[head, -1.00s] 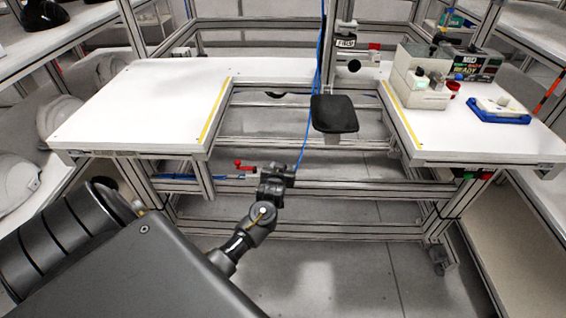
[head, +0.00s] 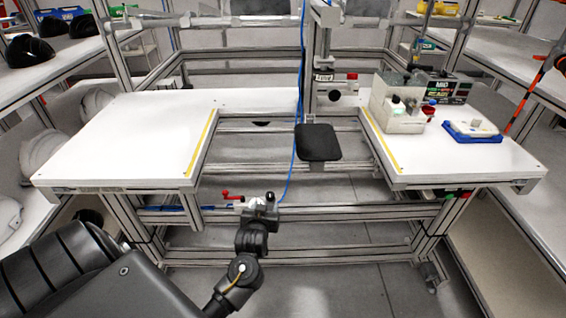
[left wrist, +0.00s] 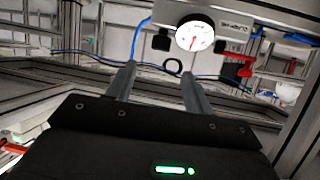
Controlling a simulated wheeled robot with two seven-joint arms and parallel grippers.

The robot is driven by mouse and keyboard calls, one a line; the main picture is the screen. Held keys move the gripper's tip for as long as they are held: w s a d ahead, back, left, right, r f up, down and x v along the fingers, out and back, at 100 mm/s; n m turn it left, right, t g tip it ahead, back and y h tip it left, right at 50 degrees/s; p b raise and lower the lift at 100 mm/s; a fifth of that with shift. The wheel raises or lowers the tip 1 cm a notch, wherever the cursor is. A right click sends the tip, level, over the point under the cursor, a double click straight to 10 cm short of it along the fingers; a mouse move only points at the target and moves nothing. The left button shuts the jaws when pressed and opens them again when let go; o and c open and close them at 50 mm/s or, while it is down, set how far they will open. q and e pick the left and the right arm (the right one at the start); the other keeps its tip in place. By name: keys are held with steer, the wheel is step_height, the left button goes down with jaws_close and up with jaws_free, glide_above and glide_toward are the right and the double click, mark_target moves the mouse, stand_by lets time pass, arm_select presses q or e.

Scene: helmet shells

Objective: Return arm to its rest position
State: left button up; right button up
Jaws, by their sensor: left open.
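My left arm comes in from the lower left in the head view. Its gripper (head: 262,203) is small there, in front of the workbench frame and below the table tops. In the left wrist view the left gripper (left wrist: 157,80) has its two fingers apart with nothing between them. Beyond the fingers are a round white pressure gauge (left wrist: 195,36) and a red valve handle (left wrist: 238,68). The red handle also shows in the head view (head: 230,195), just left of the gripper. My right gripper is not in view.
The white workbench (head: 130,135) has a bare left side. Its right side carries a grey machine box (head: 397,105) and a blue tray (head: 470,132) with a white part. A black pad (head: 318,142) stands in the middle gap. Shelves with helmet shells (head: 43,145) stand at the left.

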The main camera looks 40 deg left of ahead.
arm_select(q)
steer(key=s+d+f+m+g+h, duration=0.45)
steer(key=s+d+f, duration=0.25)
steer(key=d+f, duration=0.45)
steer(key=s+d+f+m+g+h, duration=0.1)
steer(key=s+d+f+m+g, duration=0.15)
steer(key=s+f, duration=0.5)
steer(key=s+d+f+m+g+h, duration=0.1)
steer(key=s+d+f+g, duration=0.2)
steer(key=s, duration=0.7)
steer(key=s+a+f+p, duration=0.2)
steer(key=s+f+p, duration=0.3)
steer(key=s, duration=0.4)
steer(key=s+a+f+p, duration=0.3)
steer(key=s+f+p, duration=0.2)
steer(key=s, duration=0.5)
steer(key=p, duration=0.2)
steer(key=shift+s+g+p, duration=0.25)
steer(key=shift+g+p, duration=0.05)
steer(key=shift+p, duration=0.1)
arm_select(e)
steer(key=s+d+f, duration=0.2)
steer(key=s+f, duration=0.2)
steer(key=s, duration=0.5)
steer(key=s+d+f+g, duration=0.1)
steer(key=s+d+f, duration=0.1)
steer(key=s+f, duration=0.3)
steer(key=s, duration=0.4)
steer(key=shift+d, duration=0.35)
